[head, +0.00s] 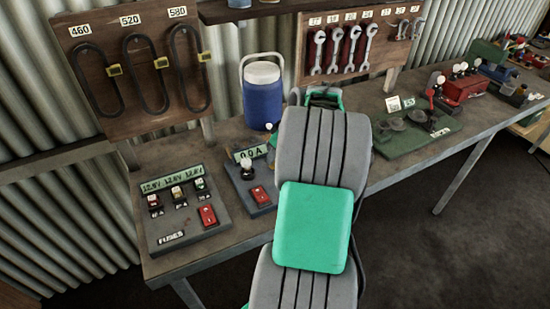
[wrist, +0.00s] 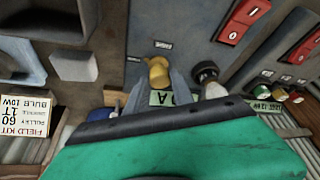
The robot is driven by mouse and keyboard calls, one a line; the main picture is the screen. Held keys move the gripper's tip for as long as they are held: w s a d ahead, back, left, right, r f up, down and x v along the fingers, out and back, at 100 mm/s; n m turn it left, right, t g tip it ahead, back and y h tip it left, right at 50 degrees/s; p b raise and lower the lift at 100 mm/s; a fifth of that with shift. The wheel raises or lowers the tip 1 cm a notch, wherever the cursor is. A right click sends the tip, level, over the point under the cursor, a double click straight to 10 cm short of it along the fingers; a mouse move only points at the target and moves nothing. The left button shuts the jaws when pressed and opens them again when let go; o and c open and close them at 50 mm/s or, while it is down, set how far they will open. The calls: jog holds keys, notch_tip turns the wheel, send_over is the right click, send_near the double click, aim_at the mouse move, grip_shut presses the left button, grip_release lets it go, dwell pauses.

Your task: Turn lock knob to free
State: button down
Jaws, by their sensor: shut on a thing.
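The lock knob (wrist: 158,70), a small brass-yellow knob, stands on a grey panel (wrist: 165,20) in the wrist view. Two small labels are beside it; I cannot read them or tell which one the knob points to. My gripper (wrist: 160,78) has one grey finger on each side of the knob and is shut on it.
A dark knob with a pale top (wrist: 207,76) is close right of my fingers. In the head view, a fuse panel (head: 185,218) is at left, a blue jug (head: 263,100) behind, and a green tray (head: 415,138) at right.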

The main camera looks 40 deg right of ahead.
jog(key=m+h+b, duration=0.1)
jog(key=m+b, duration=0.1)
jog(key=m, duration=0.1)
jog(key=shift+a+f+m, duration=0.1)
jog(key=shift+a+m, duration=0.05)
jog(key=shift+m, duration=0.25)
jog(key=m+h+b, duration=0.1)
jog(key=m+b, duration=0.1)
jog(key=m, duration=0.1)
jog(key=shift+w+a+m+h, duration=0.1)
jog(key=shift+m+h, duration=0.2)
jog(key=shift+h, duration=0.1)
jog(key=m+g+h+b, duration=0.1)
jog(key=m, duration=0.2)
jog(key=shift+w+a+m, duration=0.1)
jog(key=shift+m, duration=0.2)
jog(key=shift+m+g+h+b, duration=0.55)
jog(key=shift+m+g, duration=0.15)
jog(key=shift+m, duration=1)
jog(key=c, duration=1.1)
grip_release()
